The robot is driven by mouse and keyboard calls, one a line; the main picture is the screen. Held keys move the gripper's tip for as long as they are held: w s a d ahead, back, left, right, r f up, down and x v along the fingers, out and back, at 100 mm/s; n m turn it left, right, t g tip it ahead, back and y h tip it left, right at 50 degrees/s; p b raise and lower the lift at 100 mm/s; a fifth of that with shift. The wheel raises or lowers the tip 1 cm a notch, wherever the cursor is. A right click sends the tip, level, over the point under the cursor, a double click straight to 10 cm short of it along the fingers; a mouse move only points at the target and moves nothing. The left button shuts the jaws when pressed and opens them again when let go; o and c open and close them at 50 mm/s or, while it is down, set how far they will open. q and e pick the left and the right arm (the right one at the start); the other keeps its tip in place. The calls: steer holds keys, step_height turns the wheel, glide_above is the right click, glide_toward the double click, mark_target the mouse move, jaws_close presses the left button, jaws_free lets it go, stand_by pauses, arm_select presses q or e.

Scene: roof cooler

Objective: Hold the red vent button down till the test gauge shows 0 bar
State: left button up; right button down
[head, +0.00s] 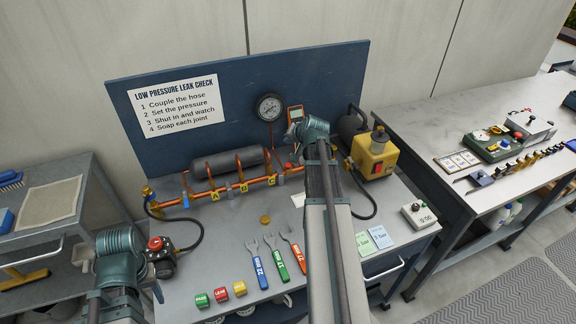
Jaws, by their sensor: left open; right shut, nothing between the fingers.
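The round test gauge (269,107) hangs on the blue back panel; its reading is too small to make out. A red button (157,243) tops a dark fitting (163,265) on the left of the bench, with a black hose running to it. Another small red part (289,166) shows on the copper pipe. I cannot tell by label which is the vent button. My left gripper (145,282) is open beside the dark fitting, its fingers partly hidden. My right gripper (293,135) is shut and empty below the gauge, close above the small red part; contact is not visible.
A copper manifold (220,190) with yellow tags runs along the panel. Wrenches (272,257) and coloured blocks (221,294) lie in front. A yellow pump (376,155), cards (380,237) and a small display box (418,215) stand right of my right arm.

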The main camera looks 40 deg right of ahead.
mark_target(288, 166)
arm_select(q)
steer(key=shift+f+b, duration=4.3)
steer(key=shift+f, duration=0.1)
arm_select(e)
steer(key=shift+f, duration=4.4)
arm_select(q)
steer(key=shift+f+b, duration=0.4)
arm_select(e)
steer(key=shift+f, duration=0.4)
arm_select(q)
steer(key=shift+f+b, duration=0.5)
arm_select(e)
steer(key=shift+f, duration=0.45)
